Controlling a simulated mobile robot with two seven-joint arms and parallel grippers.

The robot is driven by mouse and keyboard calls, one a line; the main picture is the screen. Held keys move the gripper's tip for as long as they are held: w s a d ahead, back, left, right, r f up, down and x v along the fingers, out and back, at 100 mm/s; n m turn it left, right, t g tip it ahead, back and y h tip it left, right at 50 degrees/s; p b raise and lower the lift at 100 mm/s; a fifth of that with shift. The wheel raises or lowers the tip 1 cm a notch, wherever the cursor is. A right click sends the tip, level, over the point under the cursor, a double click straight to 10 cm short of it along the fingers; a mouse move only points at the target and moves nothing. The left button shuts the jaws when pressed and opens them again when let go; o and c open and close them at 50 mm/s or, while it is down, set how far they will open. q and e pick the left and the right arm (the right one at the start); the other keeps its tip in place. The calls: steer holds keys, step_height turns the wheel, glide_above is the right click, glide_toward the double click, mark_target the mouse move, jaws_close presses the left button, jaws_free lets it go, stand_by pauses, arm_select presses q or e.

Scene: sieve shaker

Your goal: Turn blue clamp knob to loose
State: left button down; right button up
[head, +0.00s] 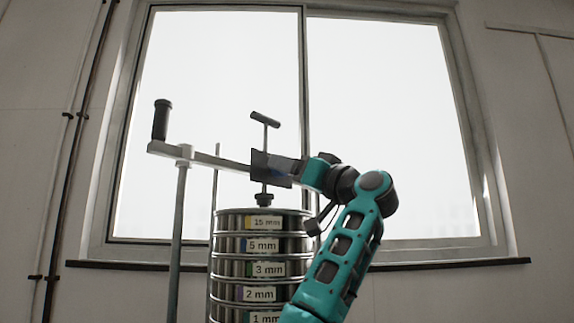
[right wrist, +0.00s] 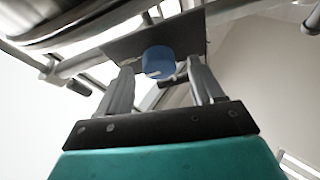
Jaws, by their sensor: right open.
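The blue clamp knob (right wrist: 158,62) is a short round cylinder on a dark plate (right wrist: 118,46) in the right wrist view. My right gripper (right wrist: 161,72) is open, with one finger on each side of the knob. I cannot tell whether either finger touches it. In the head view my right gripper (head: 287,166) reaches from the right to the dark plate (head: 258,163) on the crank arm. The knob is mostly hidden there behind my fingers. My left gripper is not in view.
A stack of labelled sieves (head: 228,247) stands below the clamp, with a T-handled screw (head: 265,119) above it. A crank arm with a black grip (head: 161,120) extends left over an upright post (head: 178,225). A window (head: 385,120) fills the back wall.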

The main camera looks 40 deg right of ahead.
steer(key=shift+x, duration=0.8)
steer(key=shift+c, duration=0.3)
steer(key=c, duration=1)
